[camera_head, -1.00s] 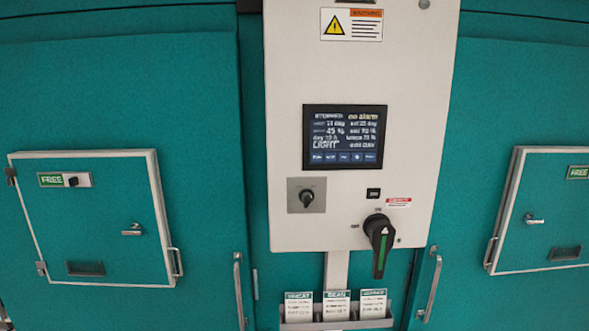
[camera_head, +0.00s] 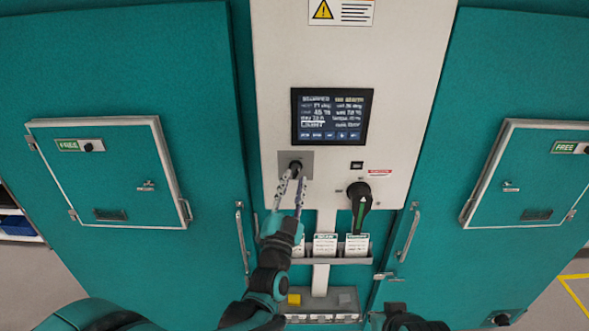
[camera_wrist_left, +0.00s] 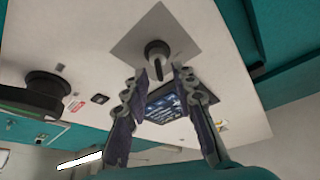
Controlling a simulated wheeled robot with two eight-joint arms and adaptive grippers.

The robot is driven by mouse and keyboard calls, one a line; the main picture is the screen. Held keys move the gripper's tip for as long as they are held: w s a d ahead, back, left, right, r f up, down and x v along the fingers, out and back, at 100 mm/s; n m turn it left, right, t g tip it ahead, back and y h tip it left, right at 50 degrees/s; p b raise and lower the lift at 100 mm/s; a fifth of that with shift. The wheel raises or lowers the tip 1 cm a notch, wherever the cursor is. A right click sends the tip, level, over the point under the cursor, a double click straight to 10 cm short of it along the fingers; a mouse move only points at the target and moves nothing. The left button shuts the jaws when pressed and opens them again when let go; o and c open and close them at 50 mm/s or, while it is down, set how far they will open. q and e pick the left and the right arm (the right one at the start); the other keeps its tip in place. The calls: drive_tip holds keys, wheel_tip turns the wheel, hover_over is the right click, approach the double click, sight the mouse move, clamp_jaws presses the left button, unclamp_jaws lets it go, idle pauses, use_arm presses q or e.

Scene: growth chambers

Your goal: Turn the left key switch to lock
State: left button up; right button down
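A small black-knobbed switch beside a green FREE label (camera_head: 68,145) is on the left hatch (camera_head: 110,175); its knob (camera_head: 88,147) is at the label's right. Another black rotary switch (camera_head: 296,165) sits on a grey square plate on the white control panel, and also shows in the left wrist view (camera_wrist_left: 157,52). My left gripper (camera_head: 292,182) is open and empty in front of this panel switch, its fingertips just below the knob. In the left wrist view the fingers (camera_wrist_left: 168,75) are apart, with the knob beyond their tips. My right gripper is not clearly seen.
A large black rotary handle (camera_head: 360,203) is right of the panel switch. A lit screen (camera_head: 331,117) is above. A card rack (camera_head: 325,259) hangs below. The right hatch (camera_head: 520,180) also has a FREE label. Long door handles flank the panel.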

sight(295, 179)
use_arm(q)
drive_tip(key=shift+p+x, duration=0.3)
drive_tip(key=shift+x, duration=1.3)
clamp_jaws()
